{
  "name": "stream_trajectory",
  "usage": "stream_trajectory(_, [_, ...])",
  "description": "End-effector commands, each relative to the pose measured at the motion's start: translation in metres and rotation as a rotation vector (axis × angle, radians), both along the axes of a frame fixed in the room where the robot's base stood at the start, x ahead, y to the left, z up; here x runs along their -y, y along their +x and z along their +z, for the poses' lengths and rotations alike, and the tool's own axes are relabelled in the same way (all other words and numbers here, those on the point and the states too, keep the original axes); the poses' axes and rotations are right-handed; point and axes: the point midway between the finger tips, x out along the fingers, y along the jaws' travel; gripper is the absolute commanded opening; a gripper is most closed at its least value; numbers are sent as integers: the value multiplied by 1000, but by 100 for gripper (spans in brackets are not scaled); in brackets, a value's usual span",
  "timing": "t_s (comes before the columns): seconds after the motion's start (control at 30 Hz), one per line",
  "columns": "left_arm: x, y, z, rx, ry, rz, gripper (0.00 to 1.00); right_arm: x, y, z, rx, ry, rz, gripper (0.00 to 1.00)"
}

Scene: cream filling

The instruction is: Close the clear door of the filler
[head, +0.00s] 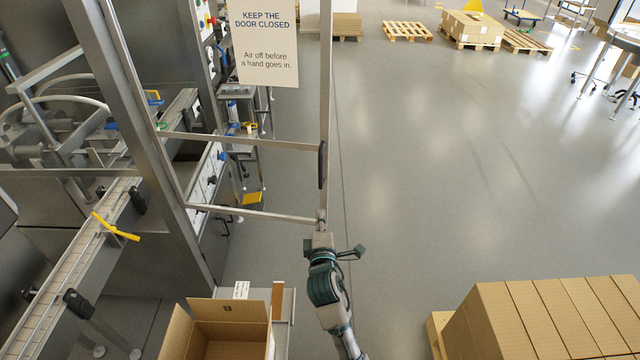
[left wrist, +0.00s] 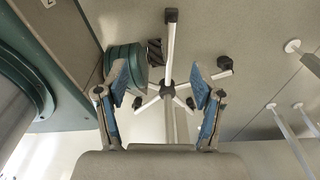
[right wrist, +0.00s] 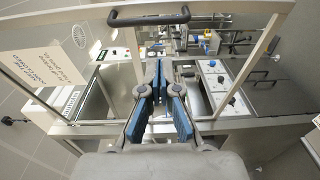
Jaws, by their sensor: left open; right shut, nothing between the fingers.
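The clear door (head: 322,110) of the filler stands open, its metal-framed panel reaching out from the machine's post to a free upright edge on the right. A sign reading "KEEP THE DOOR CLOSED" (head: 263,40) is on it. Its black handle (head: 322,165) is on the free edge, and the handle also shows at the top of the right wrist view (right wrist: 148,18). My right gripper (head: 321,228) is shut and empty by the lower end of that edge, below the handle; contact is unclear. My left gripper (left wrist: 160,88) is open and empty over the floor, outside the head view.
The filler's conveyor (head: 75,260) runs along the left. An open carton (head: 235,310) stands at the bottom, and stacked cardboard (head: 550,315) at the lower right. The grey floor (head: 450,170) right of the door is clear. A wheeled base (left wrist: 168,85) lies below my left gripper.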

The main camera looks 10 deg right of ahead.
Motion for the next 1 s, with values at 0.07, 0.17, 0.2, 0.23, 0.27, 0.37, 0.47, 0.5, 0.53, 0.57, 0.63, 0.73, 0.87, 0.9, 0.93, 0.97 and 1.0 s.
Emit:
stream_trajectory(0.07, [-2,0,0,0,2,-1,68,3,2,8,11,-7,-7,0])
stream_trajectory(0.17, [-4,1,1,1,5,-2,68,5,11,9,12,-9,-9,0])
stream_trajectory(0.2, [-5,1,2,1,6,-2,68,7,17,9,12,-9,-9,0])
stream_trajectory(0.23, [-5,1,2,1,6,-2,68,8,22,9,12,-9,-9,0])
stream_trajectory(0.27, [-6,2,2,2,7,-1,68,10,28,9,12,-8,-9,0])
stream_trajectory(0.37, [-6,3,4,4,6,-1,68,14,49,8,11,-6,-8,0])
stream_trajectory(0.47, [-5,4,5,6,6,-1,68,17,71,8,11,-6,-8,0])
stream_trajectory(0.5, [-5,5,6,6,6,-1,68,18,79,8,11,-6,-7,0])
stream_trajectory(0.53, [-5,5,6,7,6,-1,68,19,85,8,12,-7,-8,0])
stream_trajectory(0.57, [-5,5,6,7,5,-2,68,19,91,8,11,-7,-8,0])
stream_trajectory(0.63, [-3,5,7,8,3,-1,68,20,103,8,10,-6,-7,0])
stream_trajectory(0.73, [-2,6,8,8,1,0,68,22,118,8,11,-7,-7,0])
stream_trajectory(0.87, [-2,6,8,8,1,0,68,25,130,7,11,-7,-7,0])
stream_trajectory(0.9, [-2,6,8,8,1,0,68,25,132,7,12,-6,-7,0])
stream_trajectory(0.93, [-2,6,8,8,1,0,68,25,134,7,11,-6,-6,0])
stream_trajectory(0.97, [-2,6,8,9,2,0,68,25,135,7,11,-6,-6,0])
stream_trajectory(1.0, [-2,6,8,9,2,0,68,26,135,7,12,-6,-6,0])
